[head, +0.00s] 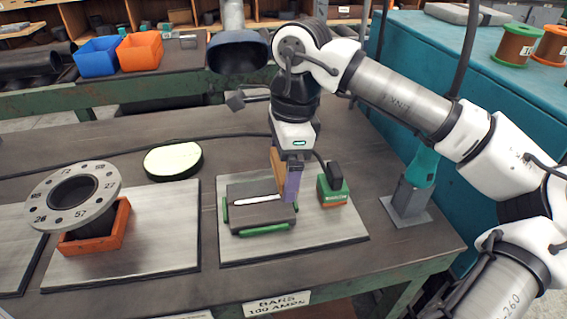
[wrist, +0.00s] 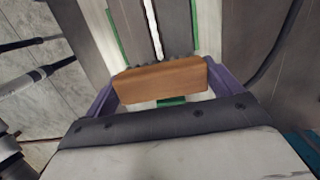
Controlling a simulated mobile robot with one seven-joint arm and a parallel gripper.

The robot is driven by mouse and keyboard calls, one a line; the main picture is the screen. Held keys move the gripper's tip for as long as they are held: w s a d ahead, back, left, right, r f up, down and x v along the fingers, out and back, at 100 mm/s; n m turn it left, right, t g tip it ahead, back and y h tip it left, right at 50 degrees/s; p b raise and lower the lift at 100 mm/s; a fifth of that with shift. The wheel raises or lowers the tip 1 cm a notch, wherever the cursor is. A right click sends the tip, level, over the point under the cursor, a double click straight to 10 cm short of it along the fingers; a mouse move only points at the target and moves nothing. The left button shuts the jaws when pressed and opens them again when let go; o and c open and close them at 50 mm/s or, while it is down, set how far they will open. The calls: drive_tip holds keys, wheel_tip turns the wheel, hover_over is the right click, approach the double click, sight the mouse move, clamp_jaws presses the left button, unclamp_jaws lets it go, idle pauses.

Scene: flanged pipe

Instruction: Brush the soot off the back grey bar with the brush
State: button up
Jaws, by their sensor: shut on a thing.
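Two grey bars lie side by side on a light metal plate (head: 340,228), with a white bead along the line between them. The back grey bar (head: 248,188) and the front bar (head: 262,216) sit between green holders. Any soot is too faint to make out. My gripper (head: 291,182), with purple fingers, is shut on the brush over the right end of the bars. The brush (head: 277,163) has a wooden block, which also shows between the fingers in the wrist view (wrist: 160,84), with dark bristles at its edge. I cannot tell whether the bristles touch a bar.
A green block with a dark top (head: 332,190) stands close right of my gripper. A grey stand with a teal tool (head: 412,190) is farther right. A flanged pipe (head: 72,195) on an orange holder and a round pad (head: 172,160) are left. A black cable runs behind.

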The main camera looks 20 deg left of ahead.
drive_tip(key=shift+f+b, duration=1.5)
drive_tip(key=shift+f, duration=0.35)
drive_tip(key=shift+a, duration=0.1)
